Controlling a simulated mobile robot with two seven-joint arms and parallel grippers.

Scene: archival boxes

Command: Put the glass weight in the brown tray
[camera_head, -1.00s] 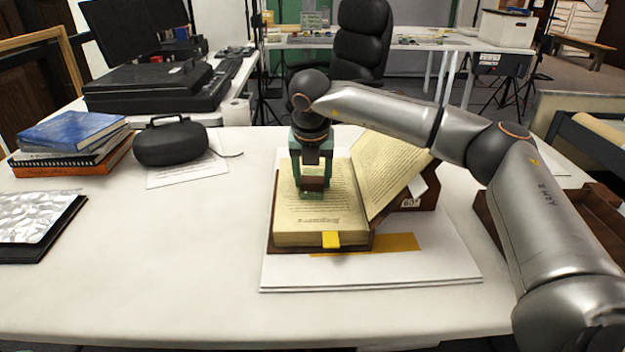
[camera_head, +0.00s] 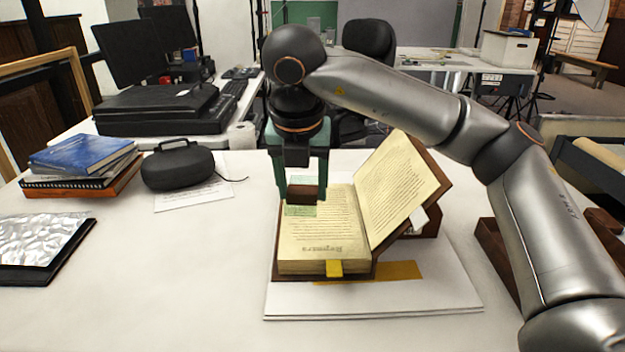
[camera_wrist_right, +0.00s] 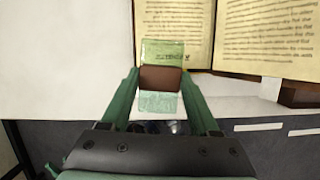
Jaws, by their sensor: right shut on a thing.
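The glass weight (camera_head: 302,193) is a small clear greenish block with a brown band around its middle. My right gripper (camera_head: 301,185) is shut on it and holds it above the left page of the open book (camera_head: 325,230). In the right wrist view, the weight (camera_wrist_right: 162,78) sits between the two green fingers, and print shows through its glass. The brown tray (camera_head: 492,246) is at the right of the table, partly hidden behind my right arm. My left gripper is not in view.
The book rests on a brown wooden support (camera_head: 428,222) over white boards (camera_head: 430,297). A black case (camera_head: 178,168), stacked books (camera_head: 82,157) and a crinkled silver sheet on a black folder (camera_head: 38,242) lie at left. The table's front middle is clear.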

